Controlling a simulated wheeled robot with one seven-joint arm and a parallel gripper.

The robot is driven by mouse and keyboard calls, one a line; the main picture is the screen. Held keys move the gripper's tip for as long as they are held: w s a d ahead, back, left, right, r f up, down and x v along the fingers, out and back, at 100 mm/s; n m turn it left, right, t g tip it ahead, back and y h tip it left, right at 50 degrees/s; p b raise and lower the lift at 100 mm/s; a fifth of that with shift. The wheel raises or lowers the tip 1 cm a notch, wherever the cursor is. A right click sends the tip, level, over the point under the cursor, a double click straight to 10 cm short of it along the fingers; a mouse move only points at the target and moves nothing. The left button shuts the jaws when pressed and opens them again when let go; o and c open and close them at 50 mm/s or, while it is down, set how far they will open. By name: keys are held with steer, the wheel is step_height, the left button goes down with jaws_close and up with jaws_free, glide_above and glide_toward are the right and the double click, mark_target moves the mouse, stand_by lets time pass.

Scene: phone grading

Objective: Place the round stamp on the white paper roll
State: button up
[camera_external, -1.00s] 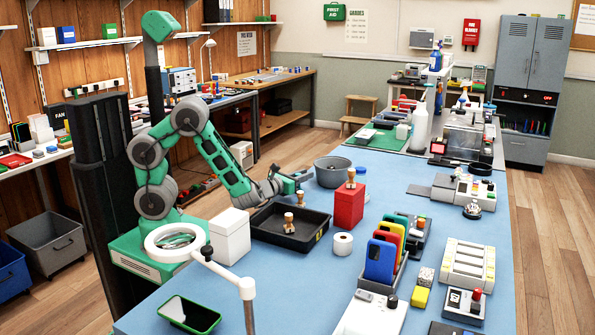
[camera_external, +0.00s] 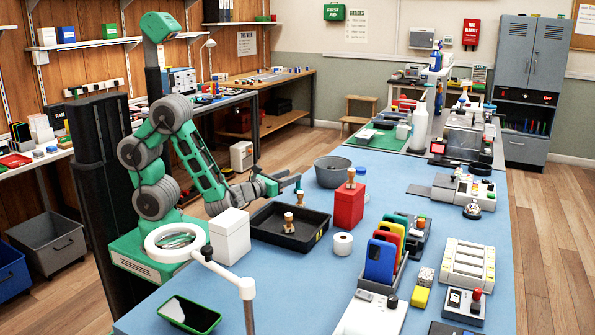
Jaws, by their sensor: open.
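Several wooden-handled stamps are in view. One stamp (camera_external: 289,223) stands in the black tray (camera_external: 262,238), and another (camera_external: 300,198) stands near the tray's far edge. A third stamp (camera_external: 350,178) stands on top of the red box (camera_external: 348,207). The pictures are too small to tell which stamp is round. The white paper roll (camera_external: 343,243) stands on the blue table right of the tray, with nothing on top. My gripper (camera_external: 289,183) is open and empty, above the tray's far left side, close to the stamp at the far edge but apart from it.
A grey bowl (camera_external: 331,172) stands behind the tray. A white box (camera_external: 230,236) is left of it. A rack of colourful phones (camera_external: 381,258) stands right of the roll. A magnifier lamp (camera_external: 175,242) is at front left. Bare table (camera_external: 290,290) lies in front of the roll.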

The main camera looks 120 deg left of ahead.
steer(key=shift+o, duration=0.6)
step_height(320, 180, up, 6)
steer(key=p, duration=0.2)
steer(key=shift+r, duration=0.2)
steer(key=shift+a, duration=0.1)
steer(key=shift+f+b, duration=0.3)
steer(key=shift+b, duration=0.35)
step_height(320, 180, down, 8)
steer(key=b, duration=0.4)
steer(key=shift+r+b, duration=0.1)
steer(key=shift+b, duration=0.2)
glide_above(304, 190)
steer(key=shift+s+a+r+p, duration=0.1)
steer(key=shift+r+p, duration=0.05)
steer(key=shift+p, duration=0.3)
steer(key=shift+c, duration=0.6)
jaws_close()
